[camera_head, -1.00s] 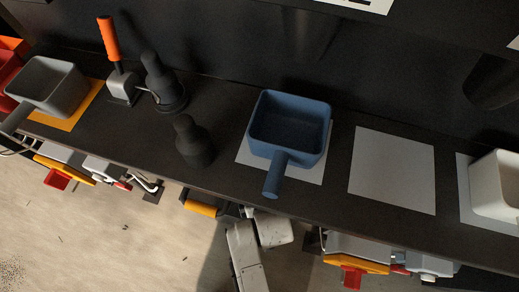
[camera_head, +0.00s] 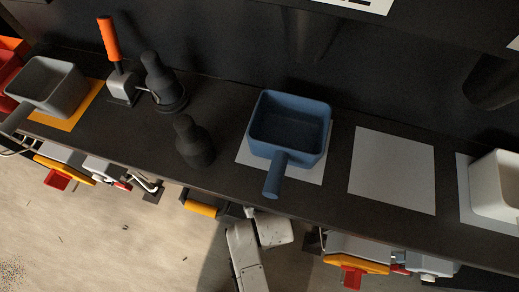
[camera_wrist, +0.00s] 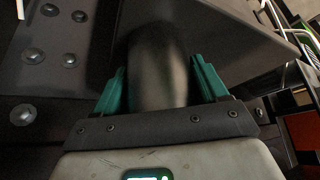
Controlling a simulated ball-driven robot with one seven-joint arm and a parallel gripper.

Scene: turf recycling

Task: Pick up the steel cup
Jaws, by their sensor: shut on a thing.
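In the wrist view the steel cup (camera_wrist: 156,55) is a dark, dull-shining rounded shape, blurred at its far end. My gripper (camera_wrist: 160,74) has one green finger on each side of it and is shut on it. The cup's lower part is hidden behind the gripper's dark front plate. The head view shows part of my arm below the shelf edge, but I cannot make out the gripper or the cup there.
A dark shelf (camera_head: 225,185) carries a blue square pan (camera_head: 290,125), a grey pan (camera_head: 50,85), a white container (camera_head: 497,185), black bottle-like things (camera_head: 193,142) and an orange-handled tool (camera_head: 109,40). A white sheet (camera_head: 392,170) lies bare. Riveted dark metal (camera_wrist: 50,55) is close in the wrist view.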

